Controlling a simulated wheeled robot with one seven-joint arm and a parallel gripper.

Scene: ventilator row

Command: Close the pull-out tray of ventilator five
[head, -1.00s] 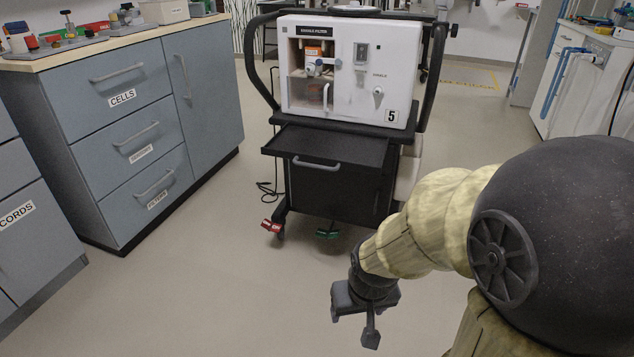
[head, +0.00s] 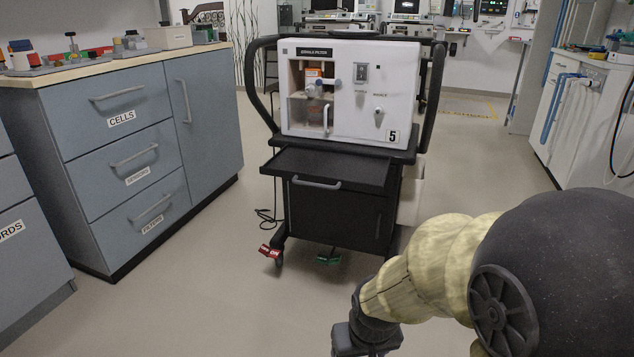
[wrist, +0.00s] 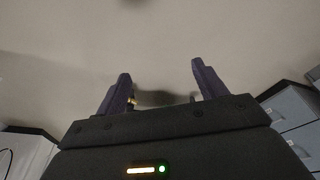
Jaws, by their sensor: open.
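Ventilator five (head: 350,90) is a white box marked 5 on a black wheeled cart, ahead of me in the head view. Its black pull-out tray (head: 335,165) sticks out below the box toward me, with a grey bar handle (head: 316,183) on its front. My gripper (wrist: 160,90) is open and empty in the wrist view, over bare floor. The fingers are cut off there.
A blue-grey drawer cabinet (head: 125,150) stands at the left, with small items on its top. A white counter unit (head: 575,125) stands at the right. Red (head: 269,251) and green (head: 328,258) pedals sit at the cart's base. The floor (head: 215,290) before the cart is clear.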

